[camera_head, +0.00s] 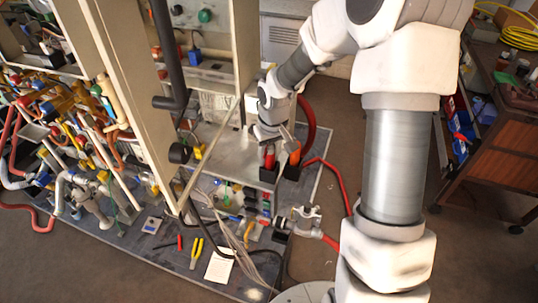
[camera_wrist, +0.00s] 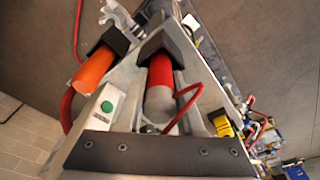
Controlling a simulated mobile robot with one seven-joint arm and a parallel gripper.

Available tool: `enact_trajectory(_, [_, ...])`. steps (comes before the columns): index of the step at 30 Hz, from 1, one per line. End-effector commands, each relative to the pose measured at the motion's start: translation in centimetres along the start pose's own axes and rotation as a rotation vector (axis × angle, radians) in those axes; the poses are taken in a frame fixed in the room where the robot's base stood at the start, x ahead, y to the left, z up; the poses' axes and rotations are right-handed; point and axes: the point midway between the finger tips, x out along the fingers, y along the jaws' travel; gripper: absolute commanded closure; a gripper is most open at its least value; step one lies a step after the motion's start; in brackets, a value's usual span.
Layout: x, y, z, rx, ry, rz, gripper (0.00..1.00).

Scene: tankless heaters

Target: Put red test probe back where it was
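The red test probe (camera_head: 269,160) stands upright under my gripper in the head view, its lower end at a black holder (camera_head: 268,176). In the wrist view the red probe (camera_wrist: 160,70) points into a black block (camera_wrist: 165,38), with a pale end towards the camera. The orange probe (camera_head: 294,156) stands just to its right in the head view and to its left in the wrist view (camera_wrist: 93,70). My gripper (camera_head: 267,134) is low over the red probe's top. Its fingers are small and partly hidden, so contact and opening are unclear.
A tall cabinet panel (camera_head: 128,95) stands left of my gripper. Red hoses (camera_head: 338,178) curve to the right of the holders. Pliers (camera_head: 197,252) and a paper card (camera_head: 218,267) lie on the mat. A cart (camera_head: 500,150) stands at the right, with bare floor before it.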

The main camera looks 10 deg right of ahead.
Motion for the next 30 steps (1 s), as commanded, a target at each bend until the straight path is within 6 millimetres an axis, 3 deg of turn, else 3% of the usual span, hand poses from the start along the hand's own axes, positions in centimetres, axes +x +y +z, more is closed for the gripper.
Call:
enact_trajectory(1, [0.0, 0.0, 0.0, 0.000, 0.000, 0.000, 0.56])
enact_trajectory(5, [0.0, 0.0, 0.0, 0.000, 0.000, 0.000, 0.33])
enact_trajectory(17, [-0.6, 0.0, -0.1, 0.000, 0.002, 0.001, 0.33])
enact_trajectory(30, [-9.0, 0.1, -0.1, 0.001, 0.005, 0.003, 0.33])
